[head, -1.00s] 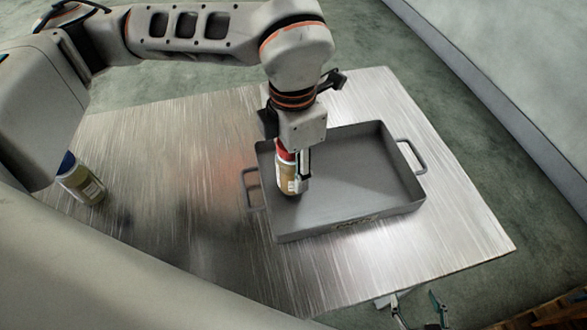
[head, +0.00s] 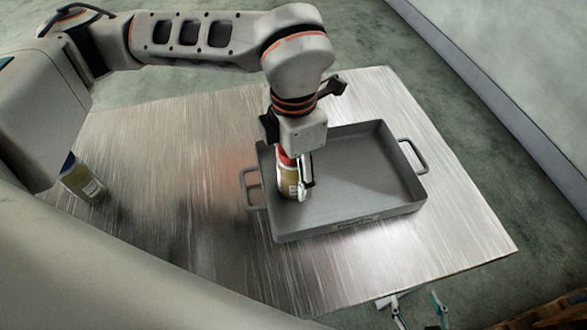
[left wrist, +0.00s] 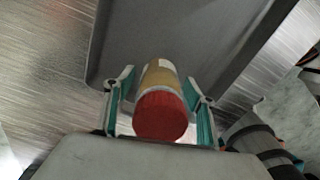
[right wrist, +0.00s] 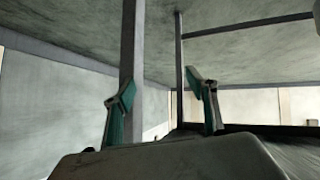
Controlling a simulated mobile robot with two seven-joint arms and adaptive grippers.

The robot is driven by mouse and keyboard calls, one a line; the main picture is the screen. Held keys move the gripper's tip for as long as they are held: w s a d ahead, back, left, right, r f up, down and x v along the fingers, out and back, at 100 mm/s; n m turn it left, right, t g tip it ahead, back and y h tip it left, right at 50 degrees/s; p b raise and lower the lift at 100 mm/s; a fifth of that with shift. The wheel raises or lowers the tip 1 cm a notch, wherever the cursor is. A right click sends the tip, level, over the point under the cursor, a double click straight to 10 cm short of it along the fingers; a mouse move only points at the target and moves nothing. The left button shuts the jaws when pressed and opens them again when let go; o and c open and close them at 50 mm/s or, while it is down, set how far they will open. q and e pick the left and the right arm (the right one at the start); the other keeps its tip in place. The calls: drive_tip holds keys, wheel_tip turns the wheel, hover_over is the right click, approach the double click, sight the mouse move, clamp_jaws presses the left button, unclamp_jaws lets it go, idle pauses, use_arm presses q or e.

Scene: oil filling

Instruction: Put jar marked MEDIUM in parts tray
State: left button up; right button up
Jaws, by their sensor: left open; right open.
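A jar with a red lid (head: 283,160) and yellowish body stands in the left part of the grey parts tray (head: 365,185). Its label is too small to read. My left gripper (head: 297,170) is open around the jar, pointing down. In the left wrist view the red lid (left wrist: 160,116) sits between the two open fingers (left wrist: 160,100), with a gap visible on each side. My right gripper (head: 415,312) is low at the front, below the table edge. In the right wrist view it is open and empty (right wrist: 165,100).
A second jar with a blue lid (head: 82,180) stands on the metal table (head: 190,150) at the left, partly hidden by my arm. The tray has a handle at each end, and its right part is empty.

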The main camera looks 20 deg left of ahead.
use_arm(q)
wheel_tip(320, 180, up, 12)
drive_tip(key=shift+p, duration=0.7)
drive_tip(key=shift+s+f, duration=0.1)
